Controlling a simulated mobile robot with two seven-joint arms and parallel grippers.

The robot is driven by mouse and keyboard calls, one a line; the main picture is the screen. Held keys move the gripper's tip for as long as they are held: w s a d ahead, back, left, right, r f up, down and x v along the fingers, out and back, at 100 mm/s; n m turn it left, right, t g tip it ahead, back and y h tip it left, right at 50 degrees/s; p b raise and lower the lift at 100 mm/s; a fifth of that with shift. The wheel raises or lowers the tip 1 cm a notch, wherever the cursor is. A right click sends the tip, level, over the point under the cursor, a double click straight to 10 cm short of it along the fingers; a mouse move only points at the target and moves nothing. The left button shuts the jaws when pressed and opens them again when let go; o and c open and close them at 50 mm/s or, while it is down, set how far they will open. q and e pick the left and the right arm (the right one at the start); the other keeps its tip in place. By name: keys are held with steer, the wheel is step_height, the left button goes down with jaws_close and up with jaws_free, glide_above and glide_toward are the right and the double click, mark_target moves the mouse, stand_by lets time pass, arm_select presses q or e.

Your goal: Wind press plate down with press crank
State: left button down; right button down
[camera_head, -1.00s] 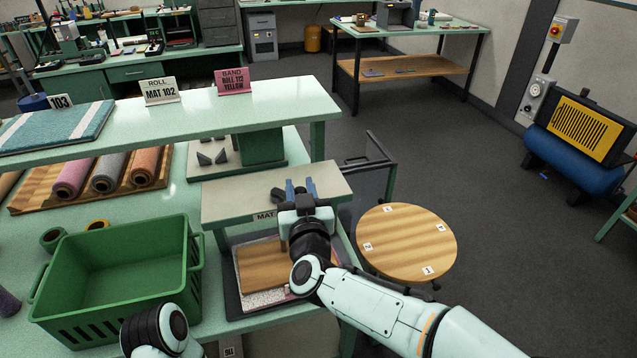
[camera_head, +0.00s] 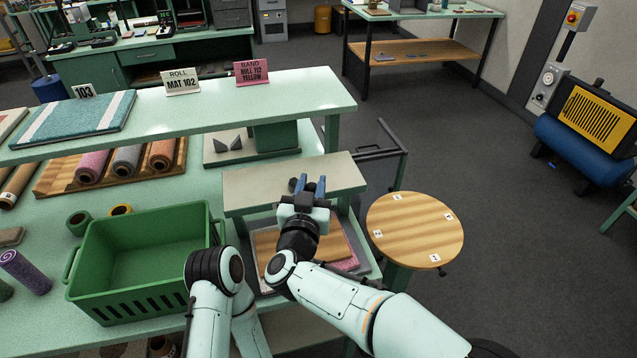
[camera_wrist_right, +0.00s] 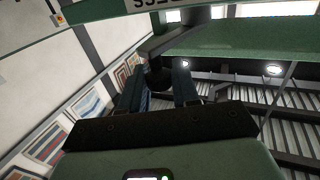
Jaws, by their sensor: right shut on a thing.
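The press has a pale flat top beam (camera_head: 260,183) at the front right of the green table. Under it lies a wooden press plate (camera_head: 338,246) with a pink speckled layer below, partly hidden by my right arm. My right gripper (camera_head: 309,186) is at the beam's front edge, with its blue fingers pointing up. In the right wrist view, its two fingers (camera_wrist_right: 158,88) stand on either side of the dark grip of the press crank (camera_wrist_right: 157,72). The crank's arm runs up and right from the grip. My left gripper is out of view; only left arm links show.
A green crate (camera_head: 150,265) stands left of the press. A raised shelf (camera_head: 230,107) with signs is behind it. A round wooden stool (camera_head: 415,228) and a dark metal frame (camera_head: 385,152) stand to the right.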

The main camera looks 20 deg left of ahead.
stand_by(0.3)
steer(key=c, duration=1)
jaws_free()
steer(key=shift+s, duration=0.55)
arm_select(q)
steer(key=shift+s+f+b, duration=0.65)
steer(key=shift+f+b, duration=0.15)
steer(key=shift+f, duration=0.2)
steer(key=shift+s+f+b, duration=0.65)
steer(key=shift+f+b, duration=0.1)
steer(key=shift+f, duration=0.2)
arm_select(e)
steer(key=s+d, duration=0.2)
steer(key=s, duration=1)
steer(key=shift+d, duration=0.3)
